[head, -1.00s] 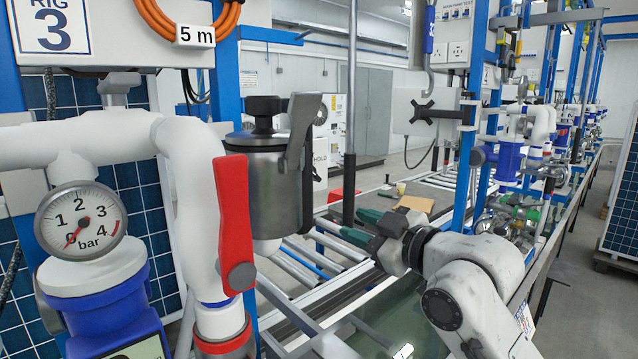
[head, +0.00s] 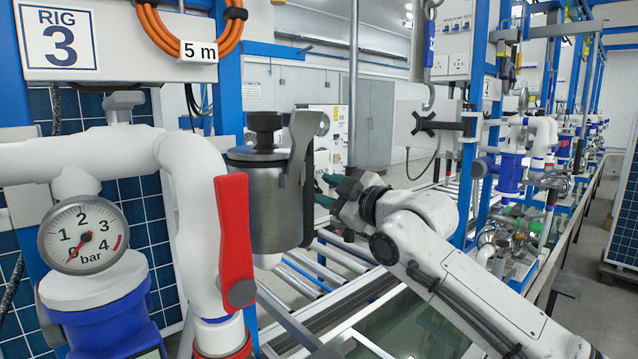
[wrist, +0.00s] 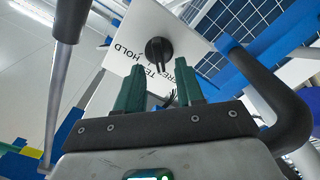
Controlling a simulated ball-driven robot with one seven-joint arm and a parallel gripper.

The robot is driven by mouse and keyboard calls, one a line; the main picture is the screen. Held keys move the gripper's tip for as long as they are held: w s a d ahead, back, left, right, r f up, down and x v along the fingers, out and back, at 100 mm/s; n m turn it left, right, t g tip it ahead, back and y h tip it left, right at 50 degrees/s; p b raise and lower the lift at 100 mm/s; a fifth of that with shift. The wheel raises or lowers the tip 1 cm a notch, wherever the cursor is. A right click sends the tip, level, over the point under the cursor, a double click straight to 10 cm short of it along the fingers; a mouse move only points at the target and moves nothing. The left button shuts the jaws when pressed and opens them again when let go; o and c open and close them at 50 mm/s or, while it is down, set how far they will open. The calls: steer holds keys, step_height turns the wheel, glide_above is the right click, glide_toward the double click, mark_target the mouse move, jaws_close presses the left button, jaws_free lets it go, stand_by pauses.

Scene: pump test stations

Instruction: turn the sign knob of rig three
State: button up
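The sign (wrist: 128,52) of rig three is a white plate with black lettering, partly reading TEST HOLD, in the wrist view. Its black round knob (wrist: 160,50) with a raised grip bar stands ahead of my fingertips, roughly centred between them. My gripper (wrist: 160,68) has two green fingers spread apart with nothing between them. The knob looks beyond the fingertips, not touching. In the head view my gripper (head: 326,199) points left behind the metal canister, fingers partly hidden. The knob is hidden there. The rig 3 label (head: 57,39) is at upper left.
The metal canister (head: 262,200), a red lever (head: 234,240), white pipes and a pressure gauge (head: 83,235) stand in the left foreground. A vertical grey pole (head: 352,90) rises behind my gripper. In the wrist view a dark curved pipe (wrist: 262,80) passes close on the right.

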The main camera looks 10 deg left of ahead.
steer(key=shift+x, duration=1.4)
steer(key=shift+c, duration=0.4)
jaws_close()
